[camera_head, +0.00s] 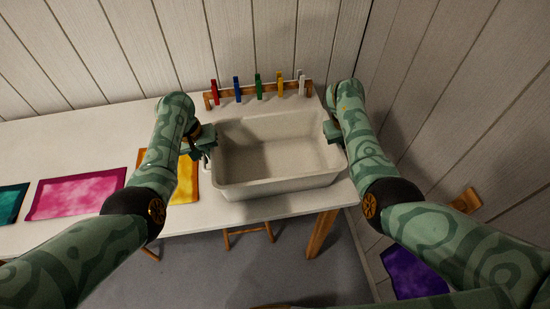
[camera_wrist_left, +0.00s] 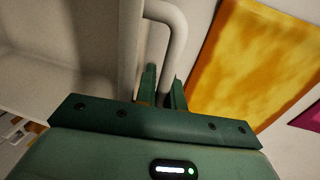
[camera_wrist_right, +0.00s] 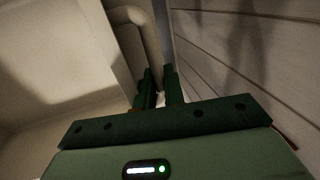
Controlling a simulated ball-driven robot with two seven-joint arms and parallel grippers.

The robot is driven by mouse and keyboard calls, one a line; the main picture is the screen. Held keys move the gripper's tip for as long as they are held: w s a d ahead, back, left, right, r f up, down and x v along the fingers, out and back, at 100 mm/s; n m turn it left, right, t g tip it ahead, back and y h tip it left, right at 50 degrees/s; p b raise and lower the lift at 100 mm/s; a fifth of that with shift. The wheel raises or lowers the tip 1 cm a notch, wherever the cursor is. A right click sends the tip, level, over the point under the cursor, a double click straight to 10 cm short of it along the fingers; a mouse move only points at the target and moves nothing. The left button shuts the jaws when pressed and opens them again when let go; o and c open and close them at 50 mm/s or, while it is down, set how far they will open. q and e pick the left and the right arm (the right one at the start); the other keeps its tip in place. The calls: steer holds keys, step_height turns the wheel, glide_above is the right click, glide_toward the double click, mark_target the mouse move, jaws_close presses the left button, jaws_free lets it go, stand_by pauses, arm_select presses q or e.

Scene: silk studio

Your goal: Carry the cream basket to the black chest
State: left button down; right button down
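The cream basket (camera_head: 275,187) is a wide, empty, open-topped tub over the right end of the white table; I cannot tell whether it touches the top. My left gripper (camera_head: 208,150) is at its left side. In the left wrist view the fingers (camera_wrist_left: 164,88) are closed around the basket's tubular handle (camera_wrist_left: 174,45). My right gripper (camera_head: 328,133) is at its right side. In the right wrist view the fingers (camera_wrist_right: 159,88) are closed around the other handle (camera_wrist_right: 148,40). The black chest is not in view.
The white table (camera_head: 85,150) carries yellow (camera_head: 186,180), pink (camera_head: 75,194) and teal (camera_head: 10,203) cloths at left. A wooden rack (camera_head: 262,94) with several coloured pegs stands behind the basket. Panelled walls are close behind and right. A purple cloth (camera_head: 412,273) is low at right.

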steer(key=shift+r, duration=0.1)
